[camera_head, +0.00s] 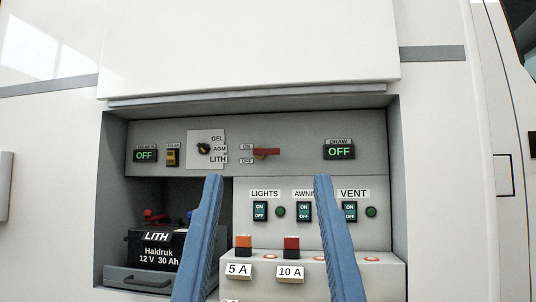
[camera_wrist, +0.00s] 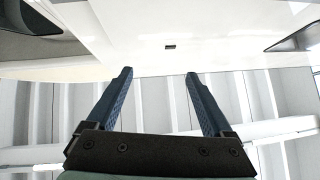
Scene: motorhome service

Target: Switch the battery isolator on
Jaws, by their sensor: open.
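The battery isolator appears to be the red handle (camera_head: 266,153) on the grey upper panel of the open locker. It lies roughly horizontal, beside a small ON label (camera_head: 246,146) above and an OFF label (camera_head: 246,161) below. Its exact setting is hard to tell. The DRAW display (camera_head: 339,152) to its right reads OFF. My gripper (camera_head: 268,178) has two blue fingers spread wide and empty. In the head view its tips show just below the red handle, one to each side, apparently nearer the camera. In the wrist view my gripper (camera_wrist: 158,73) points at white bodywork; the handle is not visible there.
A selector knob (camera_head: 204,148), a yellow switch (camera_head: 173,157) and another OFF display (camera_head: 145,155) sit left of the handle. Below are a black battery (camera_head: 155,250), rocker switches (camera_head: 349,211) and fuses (camera_head: 291,245). A raised white flap (camera_head: 250,50) overhangs the locker.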

